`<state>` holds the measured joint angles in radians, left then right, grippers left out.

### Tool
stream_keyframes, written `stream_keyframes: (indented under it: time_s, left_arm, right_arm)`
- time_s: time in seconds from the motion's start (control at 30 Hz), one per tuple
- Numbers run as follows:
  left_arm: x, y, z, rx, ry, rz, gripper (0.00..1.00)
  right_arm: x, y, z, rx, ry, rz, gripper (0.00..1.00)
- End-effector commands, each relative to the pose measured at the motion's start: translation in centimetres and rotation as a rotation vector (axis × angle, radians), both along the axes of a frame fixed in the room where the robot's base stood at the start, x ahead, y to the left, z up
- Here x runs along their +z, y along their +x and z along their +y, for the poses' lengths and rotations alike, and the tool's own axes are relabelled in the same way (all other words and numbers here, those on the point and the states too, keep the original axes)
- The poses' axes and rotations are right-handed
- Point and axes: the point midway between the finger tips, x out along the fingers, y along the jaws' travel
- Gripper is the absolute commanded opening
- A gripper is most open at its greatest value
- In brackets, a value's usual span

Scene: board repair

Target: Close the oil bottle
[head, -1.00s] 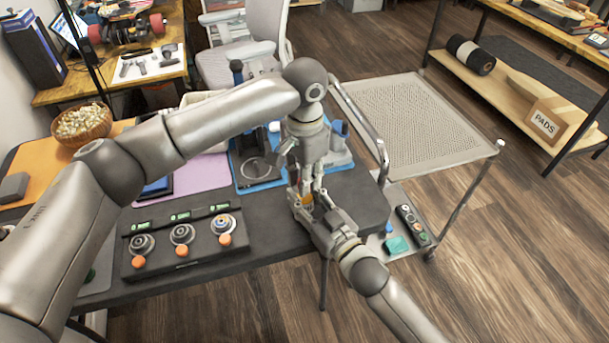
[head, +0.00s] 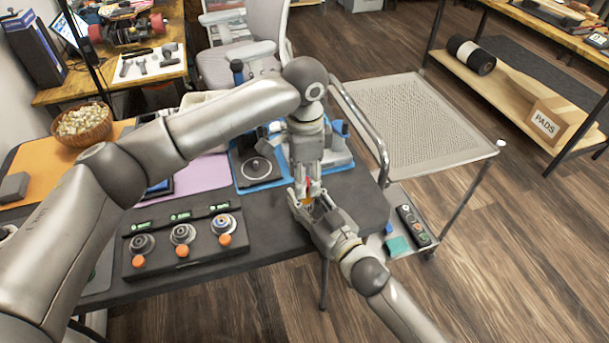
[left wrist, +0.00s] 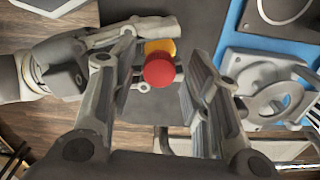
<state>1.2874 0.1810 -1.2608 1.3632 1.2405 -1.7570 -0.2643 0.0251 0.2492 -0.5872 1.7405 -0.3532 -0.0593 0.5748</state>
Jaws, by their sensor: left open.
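The oil bottle (left wrist: 160,47) shows as a small yellow-orange body in the left wrist view, with a round red cap (left wrist: 159,73) at its near end. I cannot tell how tightly the cap sits. My right gripper (head: 308,208) is shut on the bottle over the table's right part; its fingers also show in the left wrist view. My left gripper (head: 309,192) points down above it. In the left wrist view its open fingers (left wrist: 155,95) stand on either side of the cap, with gaps. In the head view the grippers hide most of the bottle.
The dark table (head: 265,225) bears a black panel with several knobs (head: 180,245) on the left and a blue tray (head: 243,181) behind the grippers. A metal cart (head: 415,125) stands to the right. The table is clear between panel and right gripper.

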Motion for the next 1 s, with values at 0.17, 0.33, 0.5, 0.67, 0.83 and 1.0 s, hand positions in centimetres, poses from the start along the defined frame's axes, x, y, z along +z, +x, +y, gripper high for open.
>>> stream_keyframes:
  time_s: [0.17, 0.33, 0.5, 0.67, 0.83, 1.0]
  left_arm:
    - [1.9, 0.0, -0.1, -0.001, -0.003, -0.003, 0.44]
    - [4.1, 0.0, -0.1, -0.001, -0.001, -0.003, 0.44]
    - [4.4, 0.0, 0.0, 0.000, -0.001, 0.000, 0.44]
    - [4.4, 0.0, 0.0, 0.002, -0.001, 0.000, 0.42]
    - [5.0, 0.0, -0.1, 0.084, -0.001, -0.001, 0.42]
    - [6.3, 0.1, -0.1, 0.273, 0.000, -0.003, 0.42]
  right_arm:
    - [0.0, 0.0, 0.0, 0.000, 0.000, 0.000, 0.00]
    - [0.0, 0.0, 0.0, 0.000, 0.000, 0.000, 0.00]
    - [0.0, 0.0, 0.0, 0.000, 0.000, 0.000, 0.00]
    - [0.0, 0.0, 0.0, 0.000, 0.000, 0.000, 0.00]
    - [0.0, 0.0, 0.0, 0.000, 0.000, 0.000, 0.00]
    - [0.0, 0.0, 0.0, 0.000, 0.000, 0.000, 0.00]
